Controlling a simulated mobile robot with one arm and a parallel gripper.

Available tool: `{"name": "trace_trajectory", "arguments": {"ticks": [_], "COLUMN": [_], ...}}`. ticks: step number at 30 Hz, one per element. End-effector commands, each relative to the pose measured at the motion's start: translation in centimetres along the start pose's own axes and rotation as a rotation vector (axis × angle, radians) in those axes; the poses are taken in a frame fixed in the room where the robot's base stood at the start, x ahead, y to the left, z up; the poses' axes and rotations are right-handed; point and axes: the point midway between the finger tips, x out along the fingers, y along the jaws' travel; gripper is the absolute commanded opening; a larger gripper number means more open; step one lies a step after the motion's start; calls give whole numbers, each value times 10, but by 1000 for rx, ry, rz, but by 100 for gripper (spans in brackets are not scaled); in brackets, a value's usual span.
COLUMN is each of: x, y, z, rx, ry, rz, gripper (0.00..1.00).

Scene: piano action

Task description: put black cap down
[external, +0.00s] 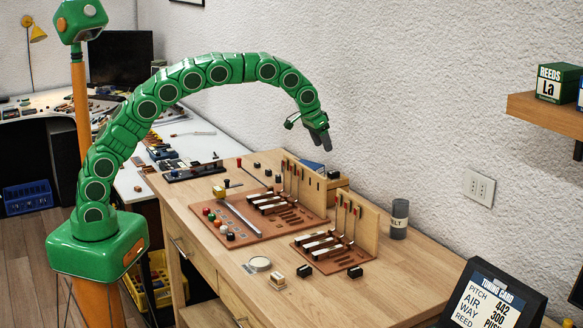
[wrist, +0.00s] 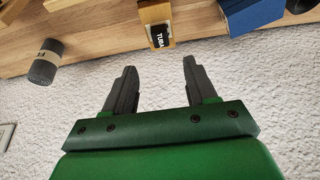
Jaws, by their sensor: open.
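My gripper (external: 321,141) hangs at the end of the green arm, high above the back of the wooden table. In the wrist view my gripper (wrist: 158,72) is open, with nothing between its two dark fingers. A small round black piece (external: 230,236) sits at the near end of a row of coloured knobs on the larger brown board (external: 250,233). It may be the black cap.
A smaller brown board (external: 318,254) with upright levers stands at the front right. A grey felt canister (external: 399,219) is near the wall and also shows in the wrist view (wrist: 45,62). A round light disc (external: 260,264) lies in front. The right table end has free room.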

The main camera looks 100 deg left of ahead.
Motion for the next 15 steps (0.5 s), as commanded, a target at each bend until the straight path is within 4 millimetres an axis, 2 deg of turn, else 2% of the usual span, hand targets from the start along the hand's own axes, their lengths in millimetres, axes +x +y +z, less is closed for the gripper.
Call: {"name": "trace_trajectory", "arguments": {"ticks": [5,15], "x": [-21,-82], "y": [10,33], "z": [22,111], "rx": [29,132], "ry": [-20,-103], "rz": [-3,-6], "gripper": [56,56]}}
